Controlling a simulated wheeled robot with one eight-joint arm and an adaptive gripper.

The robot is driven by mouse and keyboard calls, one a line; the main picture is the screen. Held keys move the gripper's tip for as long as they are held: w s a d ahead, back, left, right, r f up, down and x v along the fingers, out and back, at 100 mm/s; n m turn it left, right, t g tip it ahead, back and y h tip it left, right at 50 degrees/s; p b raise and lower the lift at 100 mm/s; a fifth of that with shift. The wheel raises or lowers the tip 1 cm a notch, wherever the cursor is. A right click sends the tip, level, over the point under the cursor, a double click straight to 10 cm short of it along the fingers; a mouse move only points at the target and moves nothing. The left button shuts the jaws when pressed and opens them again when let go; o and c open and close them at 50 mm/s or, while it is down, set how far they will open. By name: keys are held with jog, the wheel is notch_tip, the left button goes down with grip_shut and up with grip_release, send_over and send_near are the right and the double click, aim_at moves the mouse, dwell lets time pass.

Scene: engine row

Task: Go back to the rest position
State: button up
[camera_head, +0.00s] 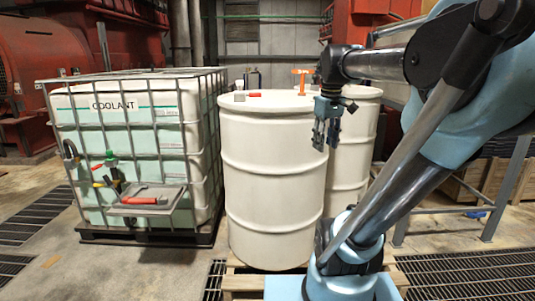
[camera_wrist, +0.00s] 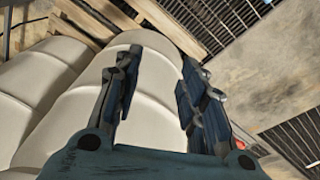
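My gripper (camera_head: 326,141) hangs with its fingers pointing down, in front of the upper right side of the near white drum (camera_head: 272,185). In the wrist view my gripper (camera_wrist: 156,88) has its two fingers well apart with nothing between them. The white drum (camera_wrist: 75,120) fills the left and middle behind the fingers. Whether the fingers touch the drum cannot be told. My arm reaches in from the right in the head view.
A red-handled tool (camera_head: 253,95) and a grey item (camera_head: 239,92) lie on the near drum. A second drum (camera_head: 352,150) stands behind it, with an orange tool (camera_head: 301,75) near its top. A caged coolant tank (camera_head: 135,150) stands left; its shelf holds a red-handled tool (camera_head: 143,200).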

jog(key=s+f+m, duration=0.2)
jog(key=s+f, duration=0.4)
jog(key=f, duration=0.5)
jog(key=s+f+m, duration=0.3)
jog(key=s+f, duration=0.4)
jog(key=f, duration=0.3)
jog(key=shift+s+f+t, duration=0.15)
jog(key=shift+f+t, duration=0.15)
jog(key=shift+f, duration=0.1)
